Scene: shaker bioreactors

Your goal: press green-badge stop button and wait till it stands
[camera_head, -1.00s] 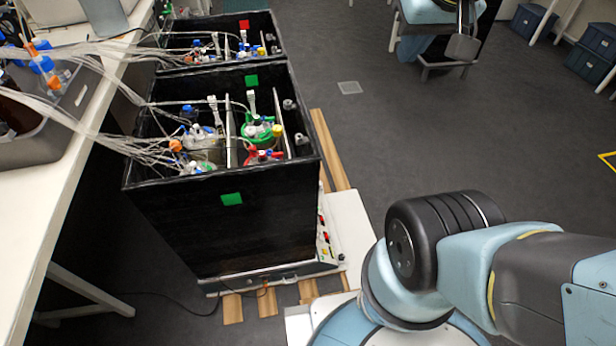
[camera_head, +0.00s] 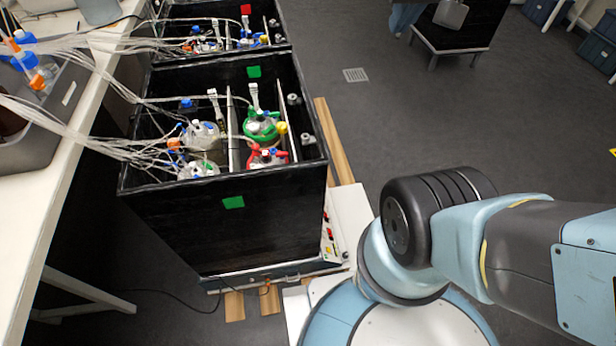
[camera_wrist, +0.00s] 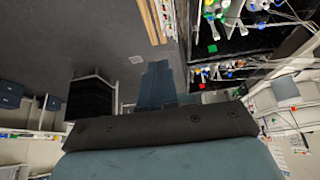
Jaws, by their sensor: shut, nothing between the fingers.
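The green-badge shaker is a black open-topped box with green badges (camera_head: 233,202) on its front and rear walls. A white control panel (camera_head: 346,215) sticks out low on its right side. Small red and green-yellow buttons (camera_head: 329,235) show there, too small to tell which is stop. Whether the box is shaking cannot be told. The head view does not show the fingers.
A second black box with a red badge (camera_head: 246,9) stands behind. Tubes run from both boxes to the white bench (camera_head: 50,180) at left. Wooden slats (camera_head: 338,150) lie beneath. A dark stand (camera_head: 460,35) is at the back.

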